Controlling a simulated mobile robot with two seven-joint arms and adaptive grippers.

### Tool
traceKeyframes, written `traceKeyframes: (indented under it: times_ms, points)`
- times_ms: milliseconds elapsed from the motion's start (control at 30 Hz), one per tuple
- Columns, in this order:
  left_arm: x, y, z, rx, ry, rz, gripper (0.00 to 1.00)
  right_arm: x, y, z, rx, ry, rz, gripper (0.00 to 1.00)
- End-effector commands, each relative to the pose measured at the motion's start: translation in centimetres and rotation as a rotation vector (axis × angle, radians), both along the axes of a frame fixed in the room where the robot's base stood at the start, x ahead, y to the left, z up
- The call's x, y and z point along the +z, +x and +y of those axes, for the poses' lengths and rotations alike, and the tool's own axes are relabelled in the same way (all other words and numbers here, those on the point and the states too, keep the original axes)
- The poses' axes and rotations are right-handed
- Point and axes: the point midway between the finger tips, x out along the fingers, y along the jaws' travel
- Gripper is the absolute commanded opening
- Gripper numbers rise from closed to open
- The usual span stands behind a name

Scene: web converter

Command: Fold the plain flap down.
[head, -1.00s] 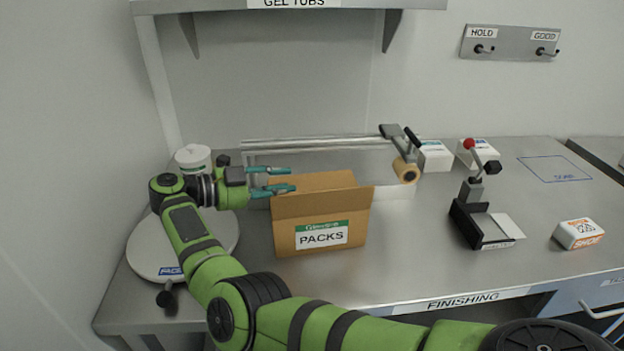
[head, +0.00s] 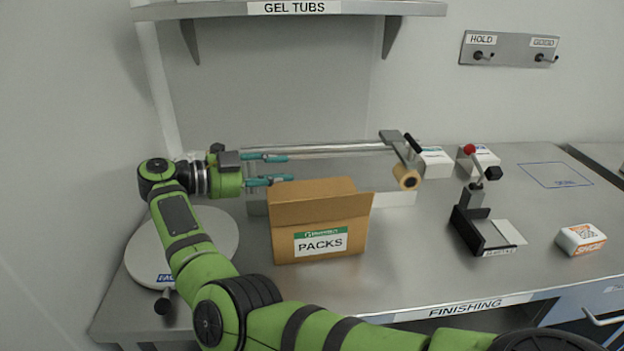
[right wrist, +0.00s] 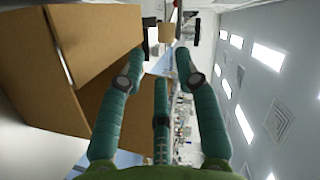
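An open cardboard carton (head: 320,240) with a green-and-white PACKS label stands on the steel bench. A plain brown flap (head: 315,210) rises at its front, above the label, and another brown panel shows behind it. My right gripper (head: 282,168) is at the carton's back left corner, its fingers spread, with nothing seen between them. In the right wrist view, the carton (right wrist: 40,60) fills the left side, close beside the open fingers (right wrist: 158,68). I cannot tell whether a finger touches the cardboard. My left gripper is not in view.
A round white turntable (head: 215,250) lies under my right arm. A tape roll (head: 406,178) hangs on an arm behind the carton's right. A red-knobbed lever device (head: 477,205) and an orange-white box (head: 581,238) stand right. The bench between carton and device is clear.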

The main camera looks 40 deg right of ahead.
Motion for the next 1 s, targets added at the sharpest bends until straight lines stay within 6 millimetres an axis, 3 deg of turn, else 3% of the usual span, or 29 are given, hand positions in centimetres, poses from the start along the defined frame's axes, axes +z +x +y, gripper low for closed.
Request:
traceKeyframes:
  times_ms: [100, 300, 1000]
  points:
    - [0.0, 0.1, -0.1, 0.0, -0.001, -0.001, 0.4, 2.5, 0.0, 0.0, -0.001, 0.0, -0.003, 0.33]
    - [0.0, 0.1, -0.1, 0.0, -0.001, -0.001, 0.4, 5.1, 0.0, 0.0, -0.001, -0.001, -0.001, 0.33]
    - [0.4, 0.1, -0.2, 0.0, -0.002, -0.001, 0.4, 6.1, 0.0, 0.0, 0.0, -0.001, 0.0, 0.33]
